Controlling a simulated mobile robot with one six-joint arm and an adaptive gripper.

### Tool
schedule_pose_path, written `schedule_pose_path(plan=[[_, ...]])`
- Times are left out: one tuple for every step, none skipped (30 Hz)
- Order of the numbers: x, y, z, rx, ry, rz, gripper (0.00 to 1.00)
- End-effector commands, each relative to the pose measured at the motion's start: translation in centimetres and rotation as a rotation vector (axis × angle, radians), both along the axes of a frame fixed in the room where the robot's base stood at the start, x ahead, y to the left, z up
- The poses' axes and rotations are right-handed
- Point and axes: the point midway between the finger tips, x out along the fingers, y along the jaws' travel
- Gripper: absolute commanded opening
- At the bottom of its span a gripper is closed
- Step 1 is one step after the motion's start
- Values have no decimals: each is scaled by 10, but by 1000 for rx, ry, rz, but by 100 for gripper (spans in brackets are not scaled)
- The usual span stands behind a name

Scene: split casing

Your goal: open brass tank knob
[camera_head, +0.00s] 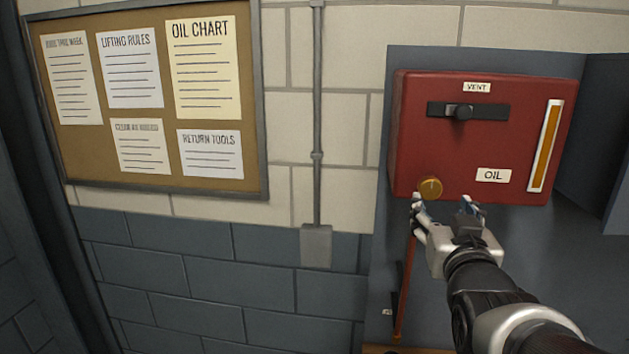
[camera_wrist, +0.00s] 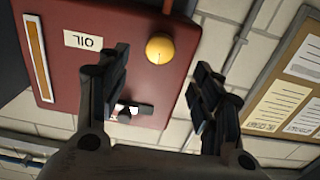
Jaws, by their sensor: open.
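The brass knob (camera_head: 430,188) is round and sits at the lower left corner of the red oil tank (camera_head: 430,150) in the head view. It also shows in the wrist view as a brass disc (camera_wrist: 160,48), beyond the fingertips and between their lines. My gripper (camera_head: 443,200) is open and empty, just below and to the right of the knob. In the wrist view its two dark fingers (camera_wrist: 160,80) are spread wide. I see no contact with the knob.
A black vent slider (camera_head: 466,111) is on the tank's upper front, with a yellow level gauge (camera_head: 544,146) at right. An OIL label (camera_head: 493,175) sits low on the tank. A reddish pipe (camera_head: 404,290) runs down below the knob. A notice board (camera_head: 150,95) hangs at left.

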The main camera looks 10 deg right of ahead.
Motion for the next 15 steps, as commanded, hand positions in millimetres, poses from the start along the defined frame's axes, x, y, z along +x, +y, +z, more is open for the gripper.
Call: schedule_pose_path(plan=[[11,-3,-1,1,4,1,60],[17,-5,0,1,4,1,60],[25,-7,-1,2,5,1,60],[31,-9,0,2,4,0,60],[36,-10,-1,2,4,0,60],[44,-12,0,2,3,0,60],[49,-14,0,3,2,0,60],[54,-15,0,3,2,0,60],[60,-17,0,3,2,0,60],[65,-18,0,3,2,0,60],[69,-19,0,2,2,0,60],[73,-21,0,2,3,0,60],[76,-22,1,1,1,0,60],[79,-22,0,1,1,0,60],[82,-23,0,2,2,0,60]])
